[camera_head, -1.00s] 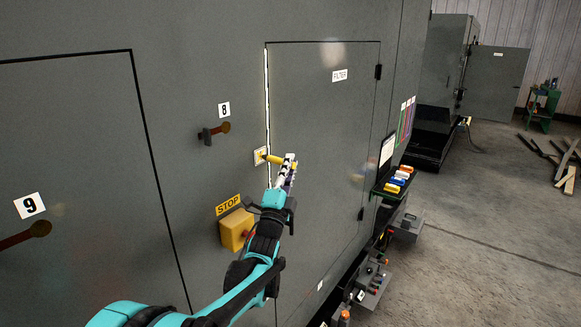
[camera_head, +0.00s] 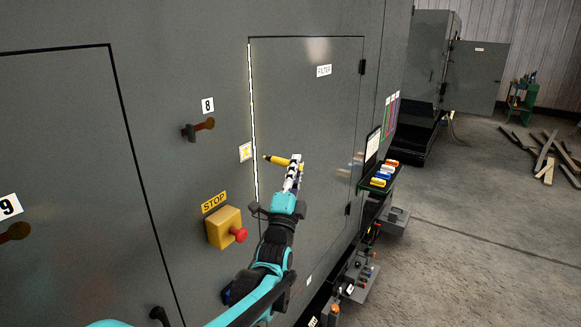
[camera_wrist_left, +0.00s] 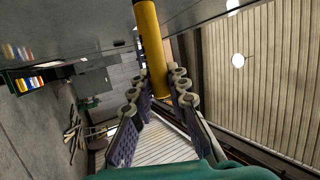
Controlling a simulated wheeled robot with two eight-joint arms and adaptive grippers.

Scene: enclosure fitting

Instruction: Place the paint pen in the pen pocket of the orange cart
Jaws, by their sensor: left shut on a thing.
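The yellow paint pen (camera_head: 280,161) with a dark tip is held in my left gripper (camera_head: 296,166), in front of the grey filter door. It points left toward a small white plate (camera_head: 245,152) with a yellow mark and is clear of it. In the left wrist view, the pen (camera_wrist_left: 151,45) stands between the fingers of the left gripper (camera_wrist_left: 158,80), its lower end near the fingertips. I cannot make out the orange cart or its pen pocket in these views. My right gripper is not in view.
A yellow stop box with a red button (camera_head: 223,228) sticks out of the panel. Handle 8 (camera_head: 198,128) is above it. A rack of coloured items (camera_head: 380,177) is at right.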

